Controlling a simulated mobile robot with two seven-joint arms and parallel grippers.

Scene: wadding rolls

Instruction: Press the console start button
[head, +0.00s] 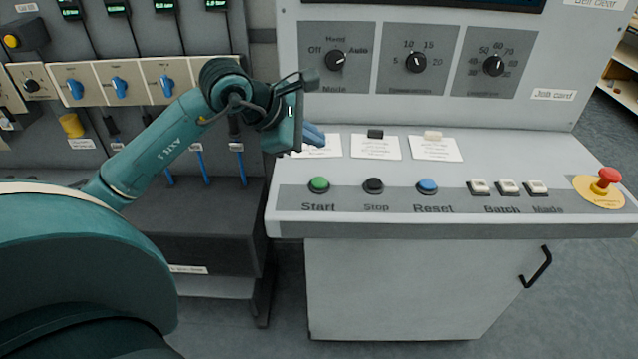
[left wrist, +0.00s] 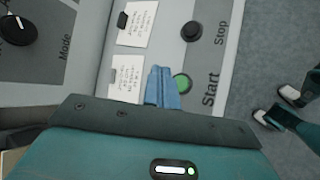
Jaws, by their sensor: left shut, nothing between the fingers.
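The green start button (head: 318,185) sits at the left end of the console's front panel, above the label "Start". In the left wrist view the start button (left wrist: 183,83) is partly hidden behind my gripper's fingertips. My left gripper (head: 314,136) is shut and empty, its blue fingers together. It is above the console, behind the button as the head view shows it, and seems apart from it. In the left wrist view its fingertips (left wrist: 162,74) lie beside and over the button's edge; I cannot tell the gap. My right gripper is not in view.
A black stop button (head: 373,185), a blue reset button (head: 427,186), white batch buttons (head: 508,187) and a red emergency stop (head: 607,177) line the panel. Paper cards (head: 375,147) lie behind them. Dials (head: 415,62) are on the upright face. A dark machine with blue switches (head: 120,87) stands left.

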